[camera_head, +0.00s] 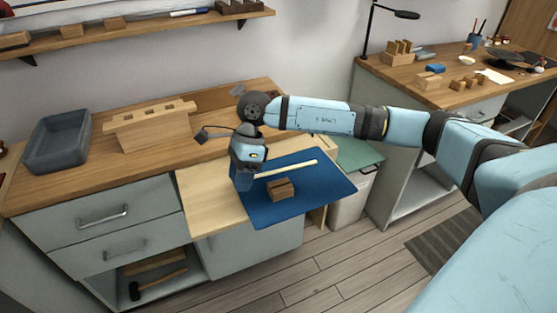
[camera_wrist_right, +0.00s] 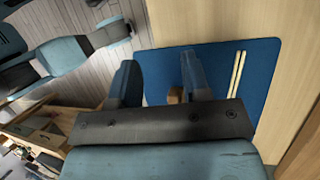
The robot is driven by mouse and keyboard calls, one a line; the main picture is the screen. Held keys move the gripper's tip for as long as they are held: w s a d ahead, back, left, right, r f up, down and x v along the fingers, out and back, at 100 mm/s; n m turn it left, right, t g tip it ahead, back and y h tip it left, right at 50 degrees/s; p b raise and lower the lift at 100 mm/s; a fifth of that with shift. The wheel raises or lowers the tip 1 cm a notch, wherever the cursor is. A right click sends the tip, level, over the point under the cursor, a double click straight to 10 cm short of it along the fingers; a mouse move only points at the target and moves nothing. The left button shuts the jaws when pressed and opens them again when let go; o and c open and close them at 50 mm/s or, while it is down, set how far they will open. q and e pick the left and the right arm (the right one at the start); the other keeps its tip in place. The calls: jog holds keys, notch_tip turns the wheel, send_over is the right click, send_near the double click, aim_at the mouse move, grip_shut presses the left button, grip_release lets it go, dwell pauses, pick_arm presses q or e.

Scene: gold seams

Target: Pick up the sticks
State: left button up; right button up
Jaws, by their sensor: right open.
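Two thin pale sticks (camera_wrist_right: 237,82) lie side by side on the blue mat (camera_wrist_right: 265,65) in the right wrist view. In the head view the sticks (camera_head: 288,170) merge into one pale bar behind a small brown block (camera_head: 281,189). The block (camera_wrist_right: 175,96) also shows in the wrist view, partly hidden by a finger. My right gripper (camera_head: 243,181) is above the mat's left side, by the sticks' left end. Its fingers (camera_wrist_right: 160,65) are spread in the wrist view, with nothing held between them. My left gripper is not in view.
The mat lies on a pale pull-out board (camera_head: 212,205) at the wooden worktop's front. A grey tray (camera_head: 57,150) and a notched wooden rack (camera_head: 150,128) stand to the left. A bin with a green lid (camera_head: 358,154) stands right of the mat. A shelf (camera_head: 130,30) hangs above.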

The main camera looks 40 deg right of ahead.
jog(key=w+d+r+t+h+p, duration=0.1)
jog(key=w+d+r+h, duration=0.15)
jog(key=d, duration=0.35)
jog(key=w+d+r+h, duration=0.2)
jog(key=d+r, duration=0.1)
jog(key=d, duration=0.2)
send_over(268, 173)
jog(key=f, duration=0.8)
jog(key=shift+s+d, duration=0.2)
jog(key=shift+s, duration=0.1)
jog(key=shift+w+a+f+b, duration=0.1)
jog(key=shift+w+f+b, duration=0.15)
jog(key=shift+f, duration=1.1)
jog(key=shift+w+a+f+b, duration=0.1)
jog(key=shift+f+b, duration=0.1)
jog(key=shift+f, duration=1.15)
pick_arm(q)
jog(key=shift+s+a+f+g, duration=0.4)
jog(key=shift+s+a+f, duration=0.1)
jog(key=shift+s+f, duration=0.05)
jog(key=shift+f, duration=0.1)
pick_arm(e)
grip_shut()
